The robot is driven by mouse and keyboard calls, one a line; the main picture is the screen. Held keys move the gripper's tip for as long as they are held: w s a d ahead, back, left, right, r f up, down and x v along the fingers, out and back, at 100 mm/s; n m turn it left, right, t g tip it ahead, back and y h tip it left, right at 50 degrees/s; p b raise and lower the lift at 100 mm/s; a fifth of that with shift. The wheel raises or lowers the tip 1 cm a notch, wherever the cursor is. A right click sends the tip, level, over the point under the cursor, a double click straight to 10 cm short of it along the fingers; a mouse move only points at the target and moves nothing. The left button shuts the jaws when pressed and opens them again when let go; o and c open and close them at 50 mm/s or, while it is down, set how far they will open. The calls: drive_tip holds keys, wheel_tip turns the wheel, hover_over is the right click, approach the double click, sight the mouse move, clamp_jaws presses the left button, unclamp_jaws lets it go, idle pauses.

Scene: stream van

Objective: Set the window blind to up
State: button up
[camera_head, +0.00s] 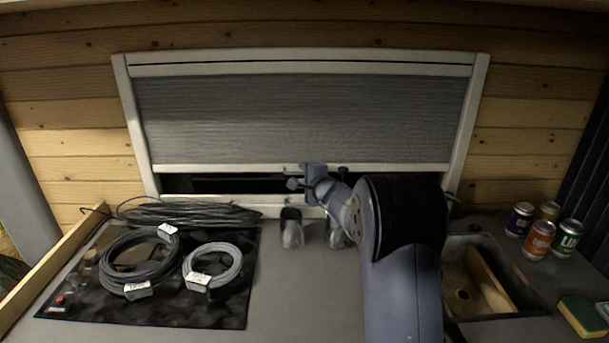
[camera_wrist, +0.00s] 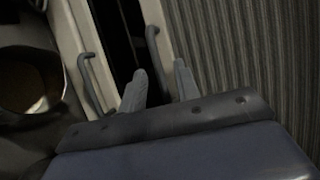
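The window blind (camera_head: 300,115) is a grey pleated sheet in a white frame, drawn down over most of the window. Its pale bottom rail (camera_head: 220,168) sits above a narrow dark gap. In the wrist view the blind (camera_wrist: 245,60) fills the right side. A dark bar handle (camera_wrist: 152,42) is on the rail, between the fingers of my gripper (camera_wrist: 160,72). The fingers are apart, with space visible beside the handle; firm contact is not visible. A second dark handle (camera_wrist: 88,82) is on the white frame. In the head view my gripper (camera_head: 300,181) is at the rail, hiding part of it.
Coiled cables (camera_head: 138,262) lie on a dark mat (camera_head: 215,310) at left. Two glasses, one clearly visible (camera_head: 291,232), stand below the window. A sink (camera_head: 475,305), several cans (camera_head: 538,240) and a sponge (camera_head: 582,317) are at right.

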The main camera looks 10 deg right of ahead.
drive_tip(key=shift+c, duration=0.4)
clamp_jaws()
